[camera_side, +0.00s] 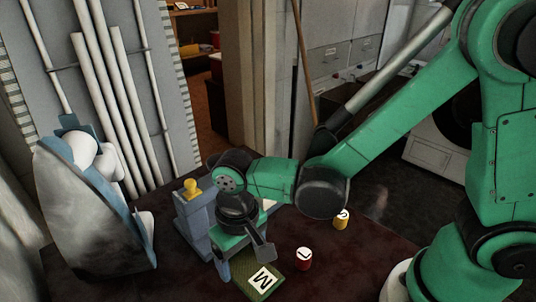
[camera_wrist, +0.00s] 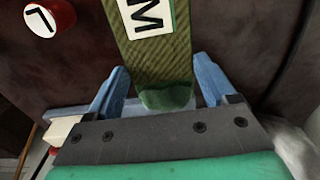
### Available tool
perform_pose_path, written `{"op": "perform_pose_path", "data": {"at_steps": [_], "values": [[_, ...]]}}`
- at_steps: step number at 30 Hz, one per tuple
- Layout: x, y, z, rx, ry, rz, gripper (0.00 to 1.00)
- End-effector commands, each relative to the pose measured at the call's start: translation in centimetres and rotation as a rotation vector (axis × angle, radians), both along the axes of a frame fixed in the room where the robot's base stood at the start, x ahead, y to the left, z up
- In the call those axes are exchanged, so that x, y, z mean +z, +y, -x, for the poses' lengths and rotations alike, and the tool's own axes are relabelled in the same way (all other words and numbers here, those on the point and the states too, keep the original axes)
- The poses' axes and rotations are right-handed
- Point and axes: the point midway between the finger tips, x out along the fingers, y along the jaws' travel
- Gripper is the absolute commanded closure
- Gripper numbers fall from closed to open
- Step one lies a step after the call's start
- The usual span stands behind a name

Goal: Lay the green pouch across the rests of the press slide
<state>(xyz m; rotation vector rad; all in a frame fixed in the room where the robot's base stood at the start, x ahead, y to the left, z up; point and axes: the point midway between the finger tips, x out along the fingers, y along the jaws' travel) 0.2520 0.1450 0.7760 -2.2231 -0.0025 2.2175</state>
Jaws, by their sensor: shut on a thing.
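The green pouch (camera_side: 259,281), with a white label marked M, shows below my gripper (camera_side: 246,258) in the side view. In the wrist view the pouch (camera_wrist: 174,42) runs up from between the fingers of my gripper (camera_wrist: 163,72), which is shut on its near end. That end looks bunched and dark green. The press slide looks to be the blue-grey stand (camera_side: 194,222) with a yellow knob, just left of my gripper. My gripper covers part of it, and its rests cannot be made out. Whether the pouch touches the stand or table is unclear.
A red can (camera_side: 304,258) marked L stands right of the pouch; it also shows in the wrist view (camera_wrist: 46,16). A yellow can (camera_side: 341,219) stands farther right. A large iron-shaped object (camera_side: 90,220) stands at left.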

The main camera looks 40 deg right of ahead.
Motion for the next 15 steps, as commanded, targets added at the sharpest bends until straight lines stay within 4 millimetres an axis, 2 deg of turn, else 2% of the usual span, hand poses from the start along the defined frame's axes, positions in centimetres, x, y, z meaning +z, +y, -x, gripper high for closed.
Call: {"op": "perform_pose_path", "data": {"at_steps": [6, 15], "values": [[-2.3, 0.0, 0.0, 0.000, 0.000, 0.000, 0.82], [-2.5, 0.0, 0.0, 0.000, 0.000, 0.000, 0.82]]}}
